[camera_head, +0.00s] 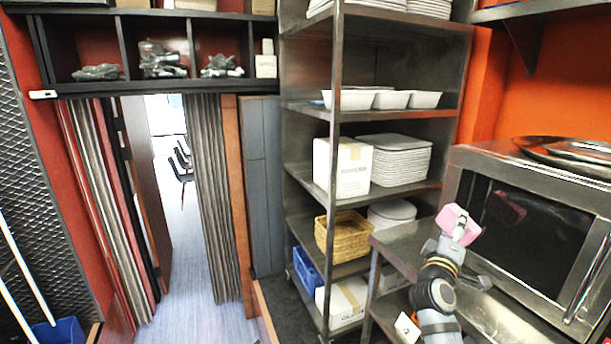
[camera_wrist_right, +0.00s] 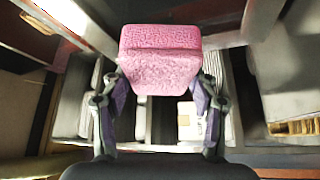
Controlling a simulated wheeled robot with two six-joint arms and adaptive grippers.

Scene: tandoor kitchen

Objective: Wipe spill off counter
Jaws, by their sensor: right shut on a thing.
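My right gripper (camera_head: 457,228) is shut on a pink sponge (camera_head: 449,215) and holds it up in front of the microwave, above the steel counter (camera_head: 405,243). In the right wrist view the sponge (camera_wrist_right: 160,60) sits between the two fingers of my right gripper (camera_wrist_right: 160,92). I cannot make out a spill on the visible part of the counter; my arm hides some of it. My left gripper is not in view.
A large microwave (camera_head: 530,225) stands on the counter at the right. A steel shelf rack (camera_head: 338,110) with plates, boxes and a wicker basket (camera_head: 342,235) stands left of the counter. A doorway with curtains (camera_head: 210,190) opens at the left.

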